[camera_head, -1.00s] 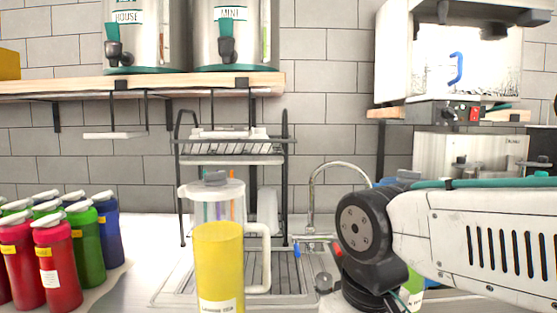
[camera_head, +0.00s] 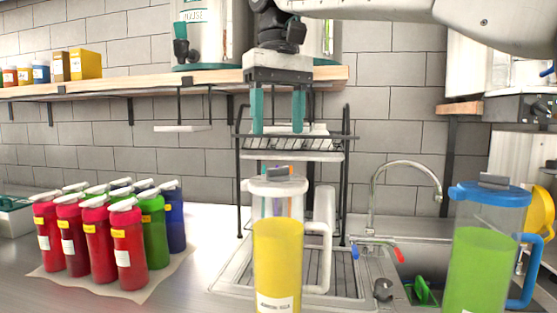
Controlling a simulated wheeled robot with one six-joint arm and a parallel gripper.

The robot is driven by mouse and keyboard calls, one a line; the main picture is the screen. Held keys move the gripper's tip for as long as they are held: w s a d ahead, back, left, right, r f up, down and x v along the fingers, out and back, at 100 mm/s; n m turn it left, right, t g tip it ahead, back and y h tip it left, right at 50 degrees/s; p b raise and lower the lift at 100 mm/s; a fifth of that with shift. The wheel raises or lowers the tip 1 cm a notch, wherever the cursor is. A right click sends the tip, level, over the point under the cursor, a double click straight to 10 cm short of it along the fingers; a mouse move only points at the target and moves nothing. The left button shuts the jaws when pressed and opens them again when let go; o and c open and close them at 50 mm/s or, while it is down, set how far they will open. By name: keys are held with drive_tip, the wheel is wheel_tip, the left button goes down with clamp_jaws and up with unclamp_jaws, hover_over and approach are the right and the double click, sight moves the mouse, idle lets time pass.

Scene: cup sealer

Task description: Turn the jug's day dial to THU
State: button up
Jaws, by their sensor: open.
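A jug with a white lid and yellow liquid (camera_head: 277,262) stands at the front centre, upright, its white handle to the right. On top of its lid is a small grey dial (camera_head: 280,173); its day lettering is too small to read. A second jug with a blue lid and green liquid (camera_head: 484,262) stands at the right, with a grey piece (camera_head: 494,181) on its lid. My gripper (camera_head: 277,130) points down above the white-lidded jug, its two teal fingers apart and empty. The fingertips look above the dial, not touching it.
Several red, green and blue bottles (camera_head: 128,250) stand on a mat at the left. A dish rack (camera_head: 343,165) stands behind the white-lidded jug. A tap (camera_head: 405,166) and sink are to the right. A shelf with dispensers (camera_head: 150,80) runs above.

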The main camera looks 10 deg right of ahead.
sight(278, 174)
wheel_tip(278, 174, down, 8)
drive_tip(key=shift+r, duration=0.25)
drive_tip(key=c, duration=1)
